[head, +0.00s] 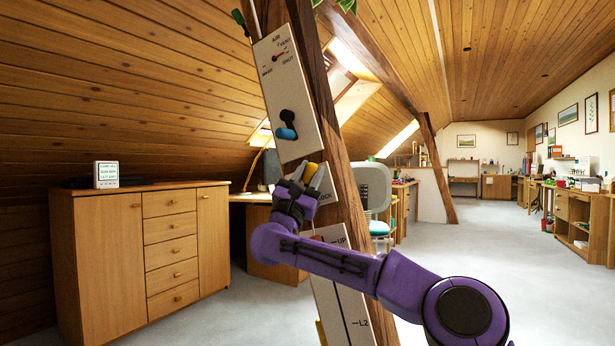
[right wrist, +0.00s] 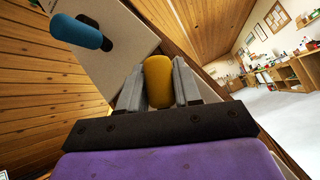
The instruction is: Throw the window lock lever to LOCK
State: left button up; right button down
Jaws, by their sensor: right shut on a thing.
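My right gripper (head: 299,185) is at the middle of the slanted timber brace (head: 346,190). Its two grey fingers are shut on a yellow lever handle (right wrist: 158,82), which stands between them in the right wrist view. In the head view a bit of the yellow handle (head: 310,172) shows above the gripper. A cream plate with letters ending in "OCK" (head: 327,189) is partly hidden behind my gripper. The lever's base and its exact position are hidden. My left gripper is not in view.
Above is a cream panel (head: 300,75) with a red-tipped AIR dial and a blue-handled lever (head: 286,132). Below, another panel (head: 340,290) has a slot and marks. A wooden cabinet (head: 140,260) stands left. The floor to the right is clear.

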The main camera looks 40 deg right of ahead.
jog(key=c, duration=1.1)
grip_release()
jog(key=shift+f+t, duration=0.1)
jog(key=shift+t, duration=0.2)
jog(key=shift+c, duration=0.2)
jog(key=v, duration=1)
jog(key=shift+a+b, duration=0.3)
jog(key=shift+b, duration=0.1)
jog(key=shift+f, duration=0.15)
